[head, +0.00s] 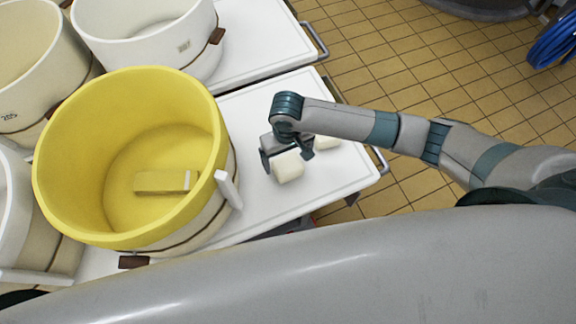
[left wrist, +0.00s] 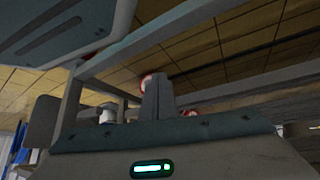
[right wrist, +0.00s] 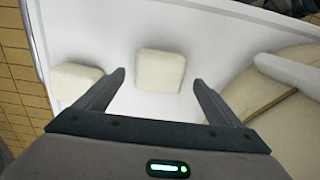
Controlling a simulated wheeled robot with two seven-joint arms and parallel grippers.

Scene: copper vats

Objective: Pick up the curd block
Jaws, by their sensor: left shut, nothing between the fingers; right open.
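A pale cream curd block (head: 288,168) lies on the white table (head: 345,185), right of the yellow vat. A second similar block (head: 327,143) lies behind it, partly hidden by my right gripper. My right gripper (head: 287,157) is open and hovers over the nearer block. In the right wrist view, one block (right wrist: 160,68) sits ahead of and between the open fingertips (right wrist: 158,80), with no contact visible. The other block (right wrist: 75,82) is left of the left finger. My left gripper (left wrist: 158,97) is shut and empty in the left wrist view, away from the blocks.
The large yellow vat (head: 75,115) stands left of the blocks, with a bar-shaped object (head: 160,182) inside and a white upright handle (head: 228,188) on its near right side. White vats (head: 145,30) stand behind. Bare tabletop surrounds the blocks. A tiled floor (head: 420,60) lies beyond.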

